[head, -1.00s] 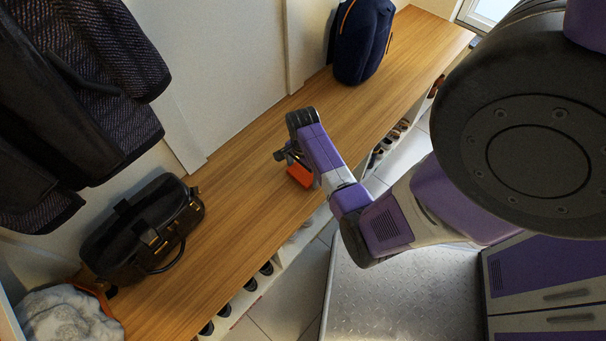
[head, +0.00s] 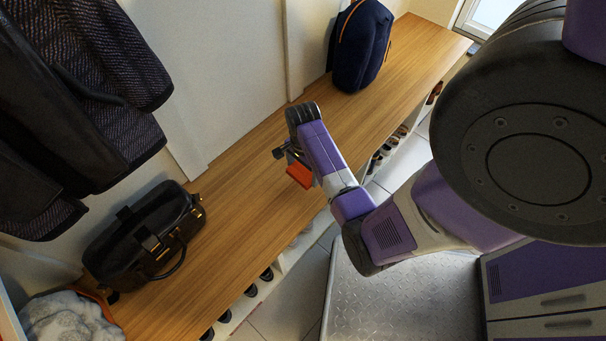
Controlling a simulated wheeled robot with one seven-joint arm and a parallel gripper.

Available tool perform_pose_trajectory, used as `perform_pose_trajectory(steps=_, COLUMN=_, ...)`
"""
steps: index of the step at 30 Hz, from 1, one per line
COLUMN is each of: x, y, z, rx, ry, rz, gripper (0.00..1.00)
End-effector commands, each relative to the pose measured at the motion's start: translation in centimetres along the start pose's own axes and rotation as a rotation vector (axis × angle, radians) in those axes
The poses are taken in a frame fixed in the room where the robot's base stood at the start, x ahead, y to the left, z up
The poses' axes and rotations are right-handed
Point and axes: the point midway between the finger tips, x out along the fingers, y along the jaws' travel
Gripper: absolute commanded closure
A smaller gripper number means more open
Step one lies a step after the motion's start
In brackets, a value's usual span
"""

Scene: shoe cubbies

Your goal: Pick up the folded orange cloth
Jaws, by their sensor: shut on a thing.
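The folded orange cloth (head: 299,174) is a small bright orange block in the middle of the head view, over the wooden bench top (head: 238,190). My gripper (head: 287,158) is shut on the cloth, at the end of my purple and grey arm. My wrist hides part of the cloth and of the fingers. Whether the cloth is clear of the bench is hard to tell from this angle.
A black handbag (head: 146,236) and a grey fluffy item (head: 68,318) sit on the bench at lower left. A dark blue backpack (head: 361,45) stands at the far end. Dark coats (head: 75,100) hang at left. Shoes (head: 250,290) fill the cubbies below the bench's front edge.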

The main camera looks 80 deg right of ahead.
Motion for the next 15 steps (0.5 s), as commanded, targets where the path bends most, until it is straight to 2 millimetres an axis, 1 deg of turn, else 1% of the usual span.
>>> perform_pose_trajectory(steps=1, x=-1.9, y=-0.1, z=0.0, rx=0.000, ry=0.002, rz=-0.004, gripper=0.48)
perform_pose_trajectory(steps=6, x=-6.8, y=-0.1, z=0.0, rx=0.000, ry=0.001, rz=-0.005, gripper=0.48)
perform_pose_trajectory(steps=9, x=-9.4, y=-0.1, z=0.0, rx=0.000, ry=0.001, rz=-0.005, gripper=0.48)
perform_pose_trajectory(steps=12, x=-11.5, y=-0.1, z=0.0, rx=0.000, ry=0.000, rz=-0.004, gripper=0.48)
perform_pose_trajectory(steps=15, x=-13.1, y=-0.1, z=0.0, rx=0.000, ry=0.000, rz=-0.003, gripper=0.48)
